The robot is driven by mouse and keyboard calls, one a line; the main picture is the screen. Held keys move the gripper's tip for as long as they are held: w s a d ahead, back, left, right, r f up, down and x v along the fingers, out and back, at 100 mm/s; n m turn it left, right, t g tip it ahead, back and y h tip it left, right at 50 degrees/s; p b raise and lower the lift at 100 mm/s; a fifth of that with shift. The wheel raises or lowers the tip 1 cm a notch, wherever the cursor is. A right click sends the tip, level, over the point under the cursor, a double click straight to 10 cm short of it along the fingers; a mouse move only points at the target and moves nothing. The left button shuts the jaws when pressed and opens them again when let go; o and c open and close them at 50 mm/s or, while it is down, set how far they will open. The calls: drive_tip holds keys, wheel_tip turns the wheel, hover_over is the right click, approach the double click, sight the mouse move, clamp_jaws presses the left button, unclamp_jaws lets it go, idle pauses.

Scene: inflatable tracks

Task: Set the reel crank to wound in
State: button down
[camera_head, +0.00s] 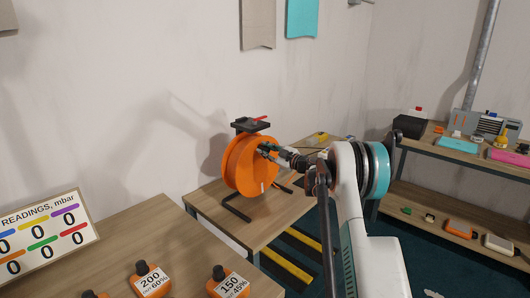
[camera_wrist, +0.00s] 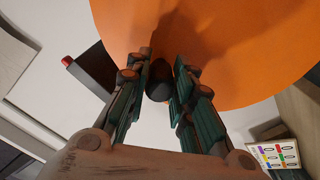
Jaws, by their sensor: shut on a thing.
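The reel (camera_head: 242,165) is a large orange disc drum on a dark stand, on the wooden table by the wall. My gripper (camera_head: 268,150) reaches the right part of the reel's face from the right. In the wrist view my gripper (camera_wrist: 160,85) has its green-padded fingers around a dark rounded knob (camera_wrist: 158,91), which looks like the crank's handle, in front of the orange disc (camera_wrist: 225,45). The fingers are shut on this knob. The rest of the crank is hidden behind the fingers, and I cannot tell its set position.
A black plate with a red part (camera_head: 256,122) tops the reel stand. A shelf (camera_head: 470,165) with several items is at right. The table left of the reel is bare.

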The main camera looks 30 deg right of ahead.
drive_tip(key=shift+d, duration=0.2)
drive_tip(key=c, duration=1.4)
unclamp_jaws()
drive_tip(key=shift+f, duration=0.15)
drive_tip(key=shift+o, duration=0.2)
drive_tip(key=v, duration=1.2)
